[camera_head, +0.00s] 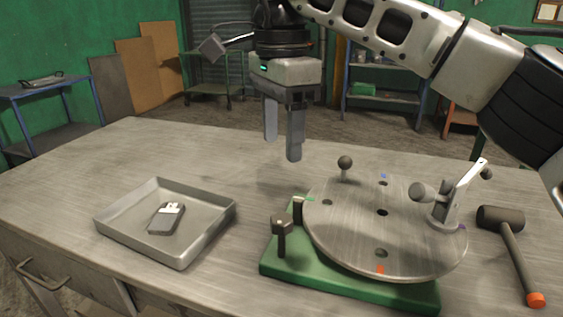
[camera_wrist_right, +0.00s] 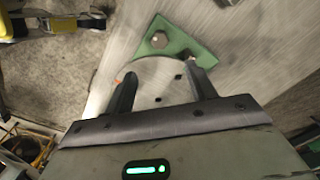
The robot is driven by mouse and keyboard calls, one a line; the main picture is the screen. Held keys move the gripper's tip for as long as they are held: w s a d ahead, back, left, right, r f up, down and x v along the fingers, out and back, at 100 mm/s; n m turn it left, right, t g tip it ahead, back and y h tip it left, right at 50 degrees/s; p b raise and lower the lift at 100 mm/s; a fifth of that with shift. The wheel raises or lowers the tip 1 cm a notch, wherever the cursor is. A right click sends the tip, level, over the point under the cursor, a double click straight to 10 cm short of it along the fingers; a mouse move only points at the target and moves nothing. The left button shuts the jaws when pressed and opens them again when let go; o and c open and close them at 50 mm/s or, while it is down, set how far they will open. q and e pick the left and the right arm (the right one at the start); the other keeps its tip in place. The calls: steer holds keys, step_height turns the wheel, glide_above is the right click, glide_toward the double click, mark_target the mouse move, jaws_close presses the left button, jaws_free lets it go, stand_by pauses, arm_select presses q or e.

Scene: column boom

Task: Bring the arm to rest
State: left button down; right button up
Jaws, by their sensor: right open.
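My right gripper (camera_head: 282,140) hangs open and empty above the table, behind the green fixture. Its fingers point down and touch nothing. In the right wrist view the open right gripper (camera_wrist_right: 163,92) shows bare space between its fingers, with part of the round plate below. My right arm (camera_head: 400,35) comes in from the upper right. My left gripper does not show in either view.
A round metal plate (camera_head: 345,225) with pegs and a clamp lever (camera_head: 460,190) sits on a green base (camera_head: 350,288). A grey tray (camera_head: 120,222) holds a small dark block with a light end (camera_head: 166,218). A mallet (camera_head: 514,245) lies at right. The table's left back (camera_head: 130,150) is clear.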

mark_target(282, 218)
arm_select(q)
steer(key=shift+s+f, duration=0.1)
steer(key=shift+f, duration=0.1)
arm_select(e)
steer(key=shift+r, duration=0.8)
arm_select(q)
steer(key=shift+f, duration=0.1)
arm_select(e)
steer(key=shift+f, duration=0.15)
step_height(282, 218, down, 16)
steer(key=shift+r+b, duration=0.1)
steer(key=shift+b, duration=0.25)
steer(key=shift+r, duration=0.1)
